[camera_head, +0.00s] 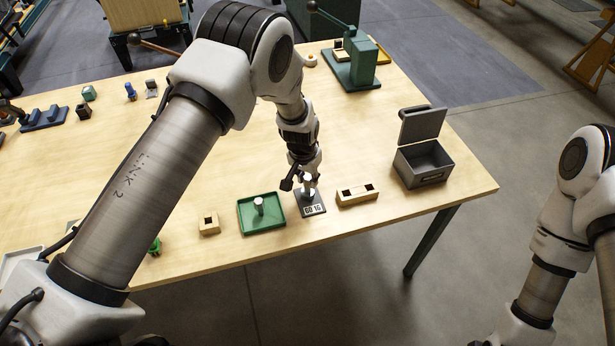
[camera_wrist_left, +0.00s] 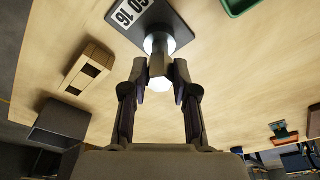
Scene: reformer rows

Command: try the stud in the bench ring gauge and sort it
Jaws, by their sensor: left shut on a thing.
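The bench ring gauge (camera_head: 313,210) is a dark plate with a white label that reads "GO 16". It stands near the table's front edge, and its plate also shows in the left wrist view (camera_wrist_left: 181,34). My left gripper (camera_head: 304,182) points down over the gauge. Its fingers are shut on a grey metal stud (camera_wrist_left: 158,64), which lines up with the gauge's bright round part. I cannot tell whether the stud is inside the ring or just above it. A second pale stud (camera_head: 259,203) stands upright in the green tray (camera_head: 277,222). My right gripper is out of view.
A wooden block with two holes (camera_head: 357,195) lies right of the gauge. A grey metal box (camera_head: 423,165) with its lid up stands further right. A one-hole wooden block (camera_head: 209,224) lies left of the tray. A green press (camera_head: 357,65) stands at the back.

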